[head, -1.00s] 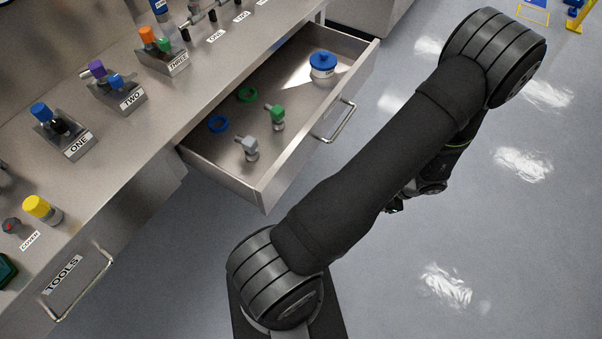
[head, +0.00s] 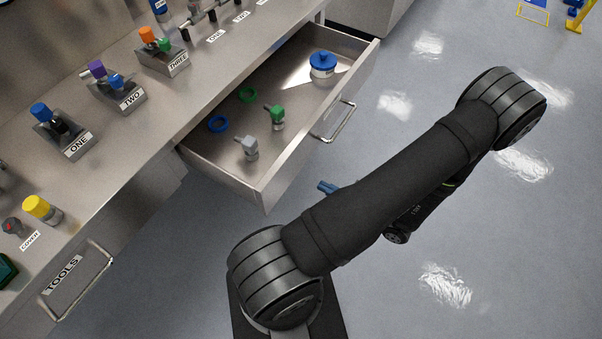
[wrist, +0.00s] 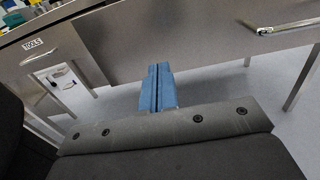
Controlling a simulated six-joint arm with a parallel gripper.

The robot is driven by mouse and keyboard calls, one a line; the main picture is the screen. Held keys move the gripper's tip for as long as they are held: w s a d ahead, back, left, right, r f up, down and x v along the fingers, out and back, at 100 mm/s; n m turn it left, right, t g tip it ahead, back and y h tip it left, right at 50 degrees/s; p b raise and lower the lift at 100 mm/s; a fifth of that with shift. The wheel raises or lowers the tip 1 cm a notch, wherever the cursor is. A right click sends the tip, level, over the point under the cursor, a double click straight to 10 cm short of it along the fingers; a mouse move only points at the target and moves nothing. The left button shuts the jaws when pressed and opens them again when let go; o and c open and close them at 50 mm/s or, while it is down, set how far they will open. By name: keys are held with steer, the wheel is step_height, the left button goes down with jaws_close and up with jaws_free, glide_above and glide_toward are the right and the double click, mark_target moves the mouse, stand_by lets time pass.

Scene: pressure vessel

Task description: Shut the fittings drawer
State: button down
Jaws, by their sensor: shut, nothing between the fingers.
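The fittings drawer (head: 272,178) stands open below the bench top, with a bar handle (head: 338,122) on its front. In the wrist view my gripper (wrist: 158,88) is shut and empty, pointing at a steel front with a bar handle (wrist: 285,27) at upper right. I cannot tell whether it touches.
The TOOLS drawer (head: 66,282) is shut at lower left, its handle sticking out. The bench top (head: 120,140) carries labelled blocks ONE, TWO and THREE, and a yellow-capped fitting (head: 42,209). The floor (head: 440,220) right of the drawer is clear.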

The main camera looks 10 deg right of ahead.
mark_target(255, 150)
steer(key=shift+x, duration=4.35)
steer(key=x, duration=2.8)
steer(key=shift+w+a+f, duration=0.1)
steer(key=shift+f, duration=0.05)
steer(key=shift+w+a, duration=0.25)
steer(key=shift+w, duration=0.05)
steer(key=v, duration=1.4)
steer(key=shift+s+d, duration=0.25)
steer(key=shift+s, duration=0.05)
steer(key=x, duration=1.4)
steer(key=shift+w, duration=0.15)
